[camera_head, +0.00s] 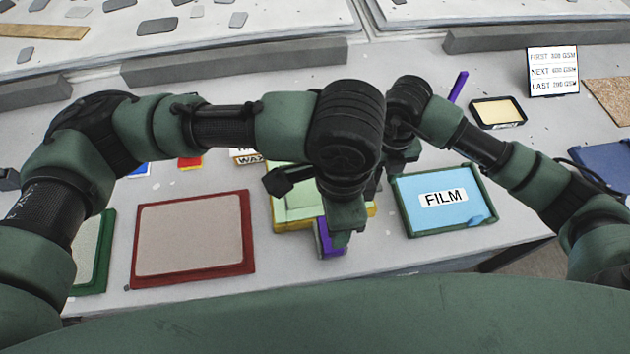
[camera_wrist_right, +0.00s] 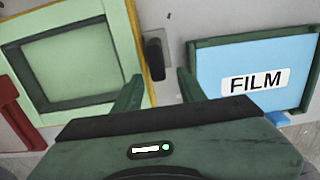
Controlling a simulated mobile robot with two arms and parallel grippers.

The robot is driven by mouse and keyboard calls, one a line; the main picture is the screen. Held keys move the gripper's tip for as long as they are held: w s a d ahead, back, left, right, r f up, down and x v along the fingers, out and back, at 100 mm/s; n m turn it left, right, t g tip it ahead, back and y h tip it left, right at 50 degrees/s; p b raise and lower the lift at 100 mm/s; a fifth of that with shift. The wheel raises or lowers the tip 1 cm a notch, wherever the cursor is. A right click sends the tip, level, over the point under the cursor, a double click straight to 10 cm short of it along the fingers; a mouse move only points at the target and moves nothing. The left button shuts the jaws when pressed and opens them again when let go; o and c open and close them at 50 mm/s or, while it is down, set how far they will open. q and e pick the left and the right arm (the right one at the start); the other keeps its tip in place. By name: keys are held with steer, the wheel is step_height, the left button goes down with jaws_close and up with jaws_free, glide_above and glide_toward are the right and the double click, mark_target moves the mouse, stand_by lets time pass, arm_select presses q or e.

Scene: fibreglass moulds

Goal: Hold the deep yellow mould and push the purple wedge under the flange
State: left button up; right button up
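The mould (camera_head: 297,207) has a pale green face and a yellow rim; it lies on the bench in front of me, partly covered by my left arm. In the right wrist view the mould (camera_wrist_right: 75,55) fills the upper left. The purple wedge (camera_head: 321,236) shows at its near edge, partly hidden by my left gripper (camera_head: 340,238). That gripper points down at the wedge; I cannot tell whether its fingers grip it. My right gripper (camera_wrist_right: 160,92) is open and empty, at the mould's right edge. In the head view it (camera_head: 384,172) is largely hidden behind my left wrist.
A blue FILM panel in a green tray (camera_head: 411,222) lies close to the right. A red-edged mould (camera_head: 192,236) lies to the left. A small dark block (camera_wrist_right: 154,58) stands beside the mould. Grey bars (camera_head: 235,62) cross the back; a sign (camera_head: 553,72) stands back right.

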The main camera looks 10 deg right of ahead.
step_height(320, 180, up, 12)
stand_by(0.7)
